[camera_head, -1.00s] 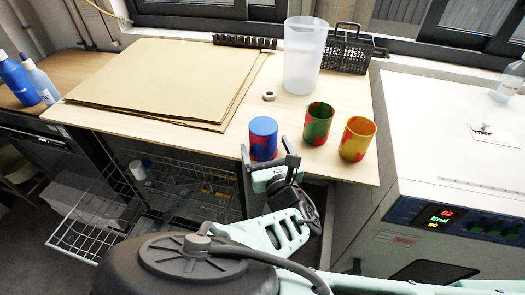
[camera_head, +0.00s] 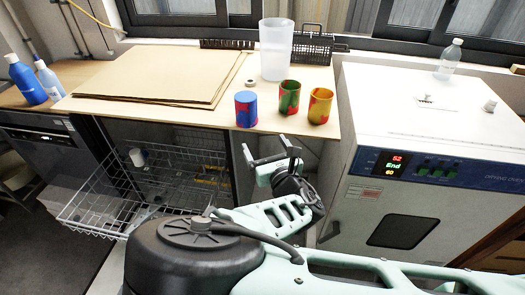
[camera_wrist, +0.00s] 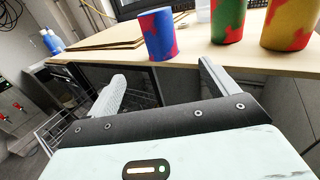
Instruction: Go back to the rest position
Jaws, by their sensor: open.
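My gripper (camera_head: 271,156) is open and empty, just in front of and below the front edge of the wooden table (camera_head: 150,115). In the wrist view its two fingers (camera_wrist: 160,85) are spread wide with nothing between them. A blue and red cup (camera_head: 246,110) stands on the table near the front edge, beyond the fingers and apart from them. It also shows in the wrist view (camera_wrist: 158,35). To its right stand a green and red cup (camera_head: 289,98) and a yellow and red cup (camera_head: 320,106).
A drying oven (camera_head: 390,190) with a lit display stands at the right. A wire basket (camera_head: 100,205) juts out below the table at the left. A tall clear beaker (camera_head: 275,50), a black basket (camera_head: 312,46) and brown sheets (camera_head: 150,80) lie further back on the table.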

